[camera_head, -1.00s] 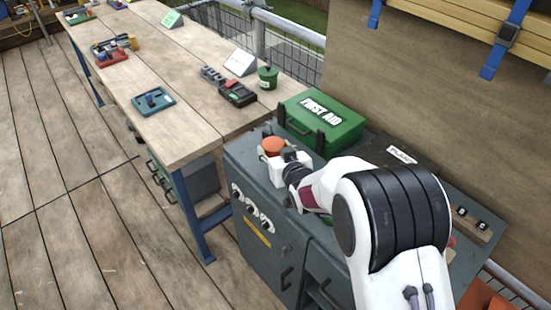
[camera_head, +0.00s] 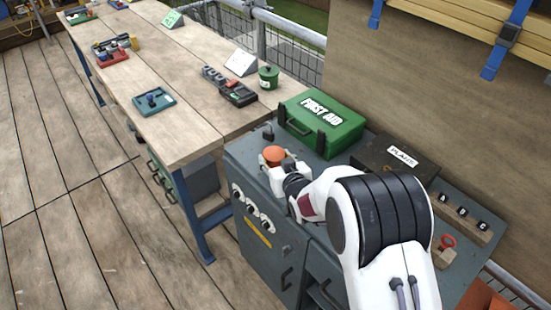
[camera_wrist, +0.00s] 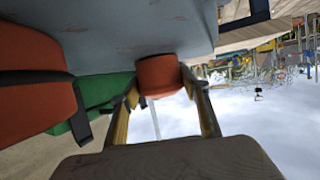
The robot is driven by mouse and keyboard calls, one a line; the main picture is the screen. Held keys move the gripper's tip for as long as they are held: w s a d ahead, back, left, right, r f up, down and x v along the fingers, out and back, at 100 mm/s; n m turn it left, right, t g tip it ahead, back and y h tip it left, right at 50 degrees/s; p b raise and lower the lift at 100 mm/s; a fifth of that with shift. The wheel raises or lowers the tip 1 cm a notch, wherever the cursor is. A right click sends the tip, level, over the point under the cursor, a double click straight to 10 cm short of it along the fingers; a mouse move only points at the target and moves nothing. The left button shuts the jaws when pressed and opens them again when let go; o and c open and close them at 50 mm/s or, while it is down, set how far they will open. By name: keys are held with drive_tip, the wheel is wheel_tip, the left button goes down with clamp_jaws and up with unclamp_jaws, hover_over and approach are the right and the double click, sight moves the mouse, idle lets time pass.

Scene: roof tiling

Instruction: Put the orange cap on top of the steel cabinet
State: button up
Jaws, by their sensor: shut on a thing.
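The orange cap (camera_head: 274,154) is in the jaws of my gripper (camera_head: 277,164), above the near-left part of the steel cabinet (camera_head: 235,160). In the wrist view the orange cap (camera_wrist: 158,72) sits between the two fingertips of my gripper (camera_wrist: 160,80), against the blue-grey cabinet surface (camera_wrist: 110,30). I cannot tell whether the cap touches the cabinet top. My arm hides part of the cabinet top and front.
A green first aid box (camera_head: 322,122) stands at the back of the cabinet, close behind the gripper. A small dark object (camera_head: 267,132) stands left of it. A dark box (camera_head: 395,155), a lettered block (camera_head: 463,215) and a red ring-shaped item (camera_head: 445,242) are to the right.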

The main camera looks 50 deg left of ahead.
drive_tip(key=shift+f, duration=0.1)
drive_tip(key=o, duration=1)
drive_tip(key=shift+o, duration=0.2)
drive_tip(key=shift+r, duration=0.2)
drive_tip(key=shift+v, duration=5.95)
